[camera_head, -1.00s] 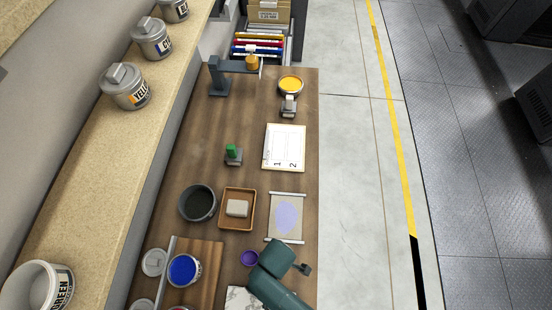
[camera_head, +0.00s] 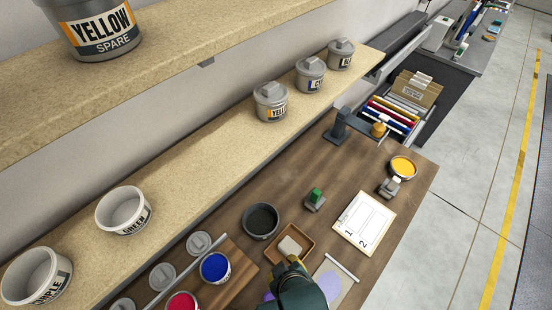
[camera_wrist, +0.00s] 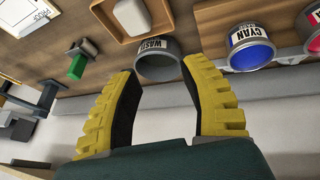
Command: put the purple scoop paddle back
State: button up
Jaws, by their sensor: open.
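I cannot make out the purple scoop paddle in either view now. A tub labelled PURPLE (camera_head: 38,278) stands at the near end of the shelf. A purple patch (camera_head: 330,284) lies on a grey sheet, partly hidden by my arm. My gripper (camera_wrist: 158,72) is open and empty in the wrist view, its yellow fingers spread near a grey WASH pot (camera_wrist: 156,66). In the head view my gripper (camera_head: 294,260) is mostly hidden by my green wrist, beside the brown tray (camera_head: 312,243) with a pale block.
The WASH pot (camera_head: 261,220), blue tub (camera_head: 214,267) and magenta tub (camera_head: 182,302) stand left of my arm. A green-topped piece (camera_head: 315,200) and numbered card (camera_head: 363,220) lie beyond. The shelf (camera_head: 205,150) overhangs the bench's left side.

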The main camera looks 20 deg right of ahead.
jog(key=w+r+m+t, duration=0.1)
jog(key=w+r+t, duration=0.3)
jog(key=r, duration=0.5)
jog(key=w+r+m+t, duration=0.1)
jog(key=w+r+t, duration=0.2)
jog(key=w+r, duration=0.45)
jog(key=s+r+m+t, duration=0.1)
jog(key=r+t, duration=0.2)
jog(key=r, duration=0.7)
jog(key=s+r+t, duration=0.2)
jog(key=r+t, duration=0.1)
jog(key=r, duration=0.7)
jog(key=s+a+r+m+t, duration=0.1)
jog(key=r+t, duration=0.2)
jog(key=r, duration=0.7)
jog(key=shift+s+r+m+t, duration=0.15)
jog(key=shift+s+m+t, duration=0.15)
jog(key=shift+s+t, duration=0.1)
